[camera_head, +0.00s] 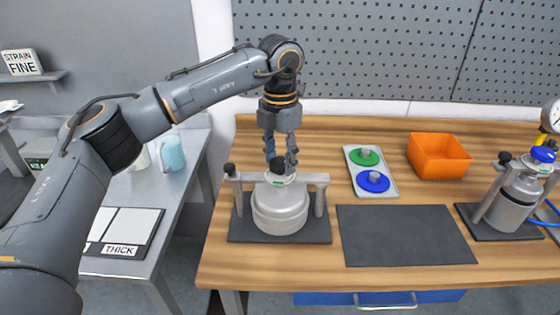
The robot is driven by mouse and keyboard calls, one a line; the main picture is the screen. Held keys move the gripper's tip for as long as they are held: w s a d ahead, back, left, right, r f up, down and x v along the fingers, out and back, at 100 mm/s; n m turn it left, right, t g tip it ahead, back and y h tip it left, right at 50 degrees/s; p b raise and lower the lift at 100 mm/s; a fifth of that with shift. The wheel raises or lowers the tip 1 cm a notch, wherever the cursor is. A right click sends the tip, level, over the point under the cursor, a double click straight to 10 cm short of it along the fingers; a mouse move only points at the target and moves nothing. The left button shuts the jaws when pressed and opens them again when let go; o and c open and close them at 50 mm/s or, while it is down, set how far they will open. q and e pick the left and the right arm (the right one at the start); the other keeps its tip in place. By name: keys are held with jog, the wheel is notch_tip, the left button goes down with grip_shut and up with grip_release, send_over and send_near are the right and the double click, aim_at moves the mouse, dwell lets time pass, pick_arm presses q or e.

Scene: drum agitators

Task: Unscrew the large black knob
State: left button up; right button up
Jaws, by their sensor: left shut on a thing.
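My left gripper (280,158) points straight down over the grey metal vessel (280,208) on the wooden bench. Its fingers are shut on the black knob (278,167) at the top middle of the vessel, and they partly hide it. A clamp frame with a crossbar and two side posts (320,195) stands around the vessel. A smaller black knob (229,169) sits on the left end of the frame. The vessel is upright on a dark mat (240,231). My right gripper is not in view.
A grey tray (391,188) with a green disc (364,157) and a blue disc (373,181) lies to the right. An orange bin (438,157) stands behind an empty dark mat (405,236). Another clamped vessel (514,203) stands at far right. A pegboard (400,50) closes off the back.

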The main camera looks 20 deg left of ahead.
pick_arm(q)
jog(key=n, duration=0.1)
jog(key=n+b, duration=0.1)
jog(key=n, duration=0.2)
jog(key=shift+s+f+n, duration=0.1)
jog(key=shift+f+n, duration=0.2)
jog(key=n+b, duration=0.1)
jog(key=n, duration=0.2)
jog(key=shift+n, duration=0.4)
jog(key=n+b, duration=0.1)
jog(key=n, duration=0.2)
jog(key=shift+n+b, duration=0.4)
jog(key=shift+n, duration=1.7)
jog(key=o, duration=1.1)
jog(key=shift+o, duration=0.2)
jog(key=shift+r, duration=0.1)
jog(key=shift+r, duration=0.1)
